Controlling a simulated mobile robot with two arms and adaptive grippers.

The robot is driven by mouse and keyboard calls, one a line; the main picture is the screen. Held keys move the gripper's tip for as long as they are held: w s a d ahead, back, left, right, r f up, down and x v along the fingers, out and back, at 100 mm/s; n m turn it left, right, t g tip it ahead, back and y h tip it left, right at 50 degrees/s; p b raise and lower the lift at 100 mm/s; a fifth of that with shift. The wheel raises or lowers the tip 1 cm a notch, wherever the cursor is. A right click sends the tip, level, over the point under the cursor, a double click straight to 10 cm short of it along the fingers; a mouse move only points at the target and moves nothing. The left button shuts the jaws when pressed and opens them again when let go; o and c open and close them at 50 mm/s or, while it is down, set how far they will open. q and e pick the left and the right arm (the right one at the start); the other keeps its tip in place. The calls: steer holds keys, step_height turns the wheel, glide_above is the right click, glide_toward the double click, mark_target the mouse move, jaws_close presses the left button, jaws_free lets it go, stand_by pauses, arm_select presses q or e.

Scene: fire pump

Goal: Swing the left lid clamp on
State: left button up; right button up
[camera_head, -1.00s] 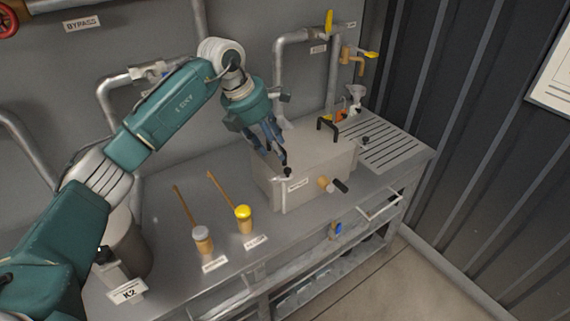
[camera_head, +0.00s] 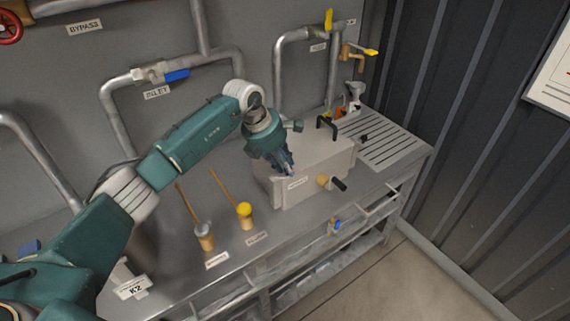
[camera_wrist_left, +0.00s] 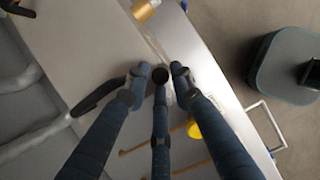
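My left gripper (camera_head: 287,170) points down at the box's front-left edge and covers the left clamp area in the head view. A black bar (camera_wrist_left: 98,93) lies left of the fingers. My right gripper is not in view.
A brass outlet with a black grip (camera_head: 338,184) sticks out of the box front. A slotted drainboard (camera_head: 385,142) lies right. Pipes run along the wall behind.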

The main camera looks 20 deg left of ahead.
arm_select(q)
jaws_close()
steer(key=shift+w+n, duration=0.15)
steer(key=shift+n, duration=0.25)
steer(key=n+b, duration=0.1)
steer(key=n+t+y+b, duration=0.1)
steer(key=n, duration=0.1)
steer(key=shift+w+a+r, duration=0.1)
steer(key=shift+w+a, duration=0.1)
steer(key=shift+w, duration=0.2)
steer(key=shift+w+a+r+n+y+b, duration=0.1)
steer(key=shift+w+a+n+y+b, duration=0.1)
steer(key=shift+n+y+b, duration=0.5)
steer(key=shift+n+h, duration=0.3)
steer(key=shift+r, duration=0.1)
steer(key=o, duration=0.6)
jaws_free()
steer(key=shift+c, duration=0.2)
steer(key=shift+f, duration=0.2)
